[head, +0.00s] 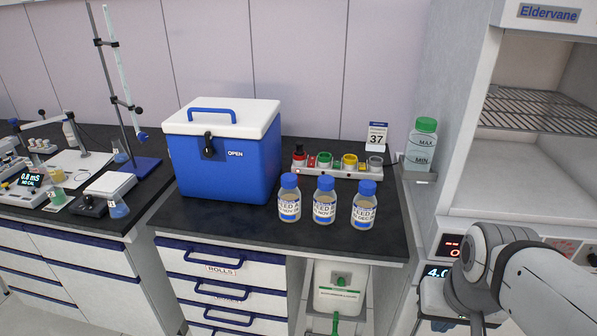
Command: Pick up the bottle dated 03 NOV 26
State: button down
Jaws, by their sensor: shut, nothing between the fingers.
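Three clear bottles with blue caps and white labels stand upright in a row on the black bench top, in the head view. The left bottle (289,204) and the middle bottle (324,207) have labels that seem to read FEED A with a NOV date; the day digits are too small to tell. The right bottle (364,211) has a label whose date seems to read DEC. My arm shows at the lower right, apart from the bottles. My gripper is out of view.
A blue cool box (224,172) with a white lid stands left of the bottles. Behind them is a rack (336,171) with coloured caps, and a date card (377,136) reading 37. A green-capped container (421,145) is at right. The bench front is clear.

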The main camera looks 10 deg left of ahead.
aim_at(289, 195)
jog(key=u, duration=1.3)
jog(key=k, duration=1.3)
jog(key=u, duration=0.85)
jog(key=i, duration=1.15)
jog(key=z, duration=0.55)
jog(key=i, duration=1.2)
jog(key=z, duration=0.9)
jog(key=k, duration=0.65)
jog(key=z, duration=0.6)
jog(key=i, duration=0.1)
jog(key=u, duration=0.5)
